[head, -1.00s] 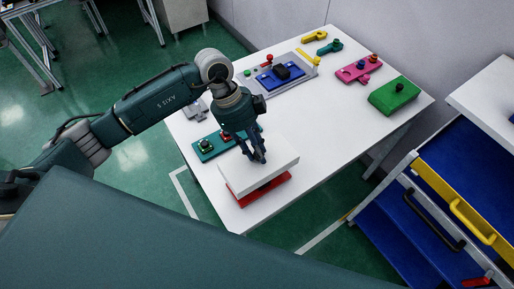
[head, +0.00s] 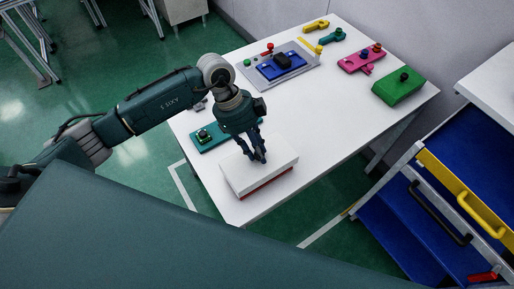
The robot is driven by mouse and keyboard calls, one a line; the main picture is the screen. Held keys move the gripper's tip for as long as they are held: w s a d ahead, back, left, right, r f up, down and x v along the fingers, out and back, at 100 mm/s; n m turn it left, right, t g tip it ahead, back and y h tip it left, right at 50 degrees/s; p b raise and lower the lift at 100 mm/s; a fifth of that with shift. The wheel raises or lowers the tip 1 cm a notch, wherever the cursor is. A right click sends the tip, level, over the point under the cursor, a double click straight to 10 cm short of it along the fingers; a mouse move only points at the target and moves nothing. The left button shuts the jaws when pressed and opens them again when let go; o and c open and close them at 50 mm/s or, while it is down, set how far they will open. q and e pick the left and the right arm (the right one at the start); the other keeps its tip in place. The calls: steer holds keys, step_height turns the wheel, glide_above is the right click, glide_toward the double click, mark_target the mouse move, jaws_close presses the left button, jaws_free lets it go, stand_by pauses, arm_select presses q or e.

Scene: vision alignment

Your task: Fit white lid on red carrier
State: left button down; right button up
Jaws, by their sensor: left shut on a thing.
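The white lid (head: 275,172) is a flat white block near the front corner of the white table. The lid looks level and lies over the carrier. Whether it is fully seated I cannot tell. My left gripper (head: 259,157) points down at the top of the lid and is shut on it. What its fingertips grip is hidden. My right gripper is not in view.
A grey tray with a blue block (head: 280,68), a pink plate (head: 358,60) and a green block (head: 398,86) stand farther back. Open blue drawers (head: 462,170) are at the right.

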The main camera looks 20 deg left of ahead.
arm_select(q)
steer(key=shift+f+b, duration=1)
steer(key=shift+f, duration=0.95)
steer(key=c, duration=1.4)
jaws_free()
steer(key=shift+r, duration=0.2)
steer(key=v, duration=1.1)
steer(key=shift+r, duration=0.25)
